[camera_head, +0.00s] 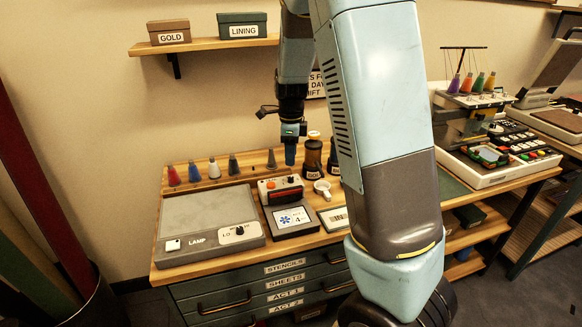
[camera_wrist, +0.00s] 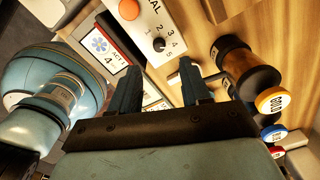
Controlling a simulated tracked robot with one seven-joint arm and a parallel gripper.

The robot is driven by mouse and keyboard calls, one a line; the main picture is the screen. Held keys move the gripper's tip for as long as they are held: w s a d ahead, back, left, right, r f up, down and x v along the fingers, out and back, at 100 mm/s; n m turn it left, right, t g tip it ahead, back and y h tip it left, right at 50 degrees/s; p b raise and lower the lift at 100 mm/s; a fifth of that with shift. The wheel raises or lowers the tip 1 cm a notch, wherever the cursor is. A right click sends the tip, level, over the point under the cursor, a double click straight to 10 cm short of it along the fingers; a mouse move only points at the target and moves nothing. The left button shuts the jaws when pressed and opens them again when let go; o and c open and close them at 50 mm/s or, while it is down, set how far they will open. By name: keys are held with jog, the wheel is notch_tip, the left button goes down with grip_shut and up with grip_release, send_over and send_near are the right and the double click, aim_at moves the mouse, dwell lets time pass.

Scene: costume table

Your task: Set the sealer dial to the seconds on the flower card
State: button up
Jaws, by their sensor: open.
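The sealer (camera_head: 280,188) is a pale box with an orange button and a dark dial (camera_head: 292,180) on the wooden table. In the wrist view the sealer panel (camera_wrist: 148,22) shows the black dial (camera_wrist: 159,45) beside a row of printed numbers; its setting is too small to tell. The flower card (camera_head: 293,217) has a blue flower and what looks like a 4; it also shows in the wrist view (camera_wrist: 101,46). My gripper (camera_head: 290,158) points down above the sealer. In the wrist view its two fingers (camera_wrist: 158,80) are apart and empty, with the dial beyond the gap between them.
A grey lamp box (camera_head: 210,226) stands left of the card. Several coloured cones (camera_head: 214,169) stand along the back. Dark jars, one with a gold lid (camera_wrist: 272,101), stand close right of the sealer.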

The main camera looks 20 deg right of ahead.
notch_tip(320, 180, up, 6)
dwell(0.4)
jog(key=s+r+n+t, duration=0.2)
jog(key=s+r+n, duration=0.2)
jog(key=s+n, duration=0.3)
jog(key=s+r+n+t, duration=0.1)
jog(key=s+r+n, duration=0.3)
jog(key=s+n, duration=0.4)
jog(key=s+r+n+t, duration=0.2)
jog(key=s+r+n, duration=0.3)
jog(key=s, duration=0.8)
jog(key=shift+s+n+t, duration=0.2)
jog(key=shift+n+t, duration=0.1)
jog(key=shift+n, duration=0.9)
